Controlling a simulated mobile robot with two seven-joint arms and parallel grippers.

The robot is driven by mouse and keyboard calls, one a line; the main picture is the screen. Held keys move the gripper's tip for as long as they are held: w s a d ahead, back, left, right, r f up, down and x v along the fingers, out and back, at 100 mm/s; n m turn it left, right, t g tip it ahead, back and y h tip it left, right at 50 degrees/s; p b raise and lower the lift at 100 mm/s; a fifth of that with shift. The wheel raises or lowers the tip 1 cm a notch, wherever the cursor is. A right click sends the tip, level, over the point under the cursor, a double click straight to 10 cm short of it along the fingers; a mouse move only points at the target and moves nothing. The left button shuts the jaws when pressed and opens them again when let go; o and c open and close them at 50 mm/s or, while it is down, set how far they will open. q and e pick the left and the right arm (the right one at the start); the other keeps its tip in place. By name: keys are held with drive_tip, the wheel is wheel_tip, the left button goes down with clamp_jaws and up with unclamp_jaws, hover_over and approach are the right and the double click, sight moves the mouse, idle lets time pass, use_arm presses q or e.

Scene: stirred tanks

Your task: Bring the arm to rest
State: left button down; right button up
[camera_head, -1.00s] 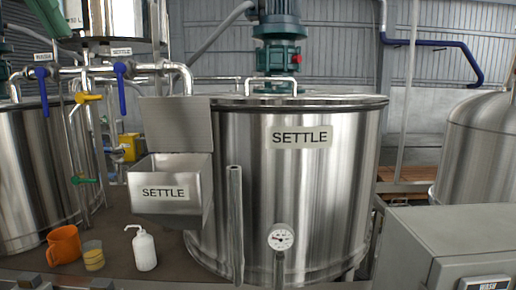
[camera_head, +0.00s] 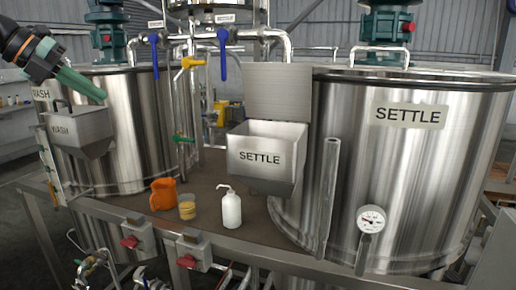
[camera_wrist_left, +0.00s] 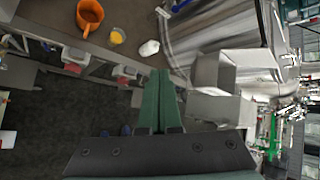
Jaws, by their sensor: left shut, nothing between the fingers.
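My left gripper (camera_head: 101,97) comes in at the upper left of the head view, with long green fingers pointing down and to the right. In that view it is in front of the left tank and above the WASH hopper (camera_head: 80,130). In the left wrist view the green fingers (camera_wrist_left: 159,74) lie together, shut and empty. Dark floor and the bench edge show beyond them. My right gripper is in neither view.
The SETTLE tank (camera_head: 430,170) and its hopper (camera_head: 260,157) stand at the right. An orange jug (camera_head: 162,195), a small beaker (camera_head: 187,207) and a white bottle (camera_head: 231,209) stand on the bench. Pipes with blue valve handles (camera_head: 223,55) cross behind.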

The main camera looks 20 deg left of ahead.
use_arm(q)
drive_tip(key=w+d+f+m+h, duration=0.2)
drive_tip(key=w+d+f, duration=0.5)
drive_tip(key=w+f, duration=0.2)
drive_tip(key=w+d+f+n+t+h, duration=0.1)
drive_tip(key=w+d+f+n+h, duration=0.1)
drive_tip(key=d+f, duration=0.7)
drive_tip(key=w+d+f+n+t+h, duration=0.1)
drive_tip(key=w+d+f+h, duration=0.3)
drive_tip(key=f, duration=0.9)
drive_tip(key=s+f+n+t+y, duration=0.25)
drive_tip(key=s+f+n, duration=0.3)
drive_tip(key=f, duration=0.45)
drive_tip(key=s+f+n+t+y, duration=0.1)
drive_tip(key=s+f+n+y, duration=0.4)
drive_tip(key=f, duration=0.4)
drive_tip(key=s+a+f+n+g+y, duration=0.2)
drive_tip(key=s+f+n+g, duration=0.15)
drive_tip(key=s+f, duration=0.55)
drive_tip(key=s+a+f+n+g+y, duration=0.25)
drive_tip(key=s+f+n, duration=0.2)
drive_tip(key=s, duration=0.95)
drive_tip(key=s+d+f+n+t, duration=0.1)
drive_tip(key=d+n, duration=0.3)
drive_tip(key=d, duration=0.6)
drive_tip(key=s+d+f+n+h, duration=0.1)
drive_tip(key=d+n, duration=0.3)
drive_tip(key=d, duration=0.5)
drive_tip(key=shift+d+f+n+t, duration=0.35)
drive_tip(key=shift+f, duration=0.25)
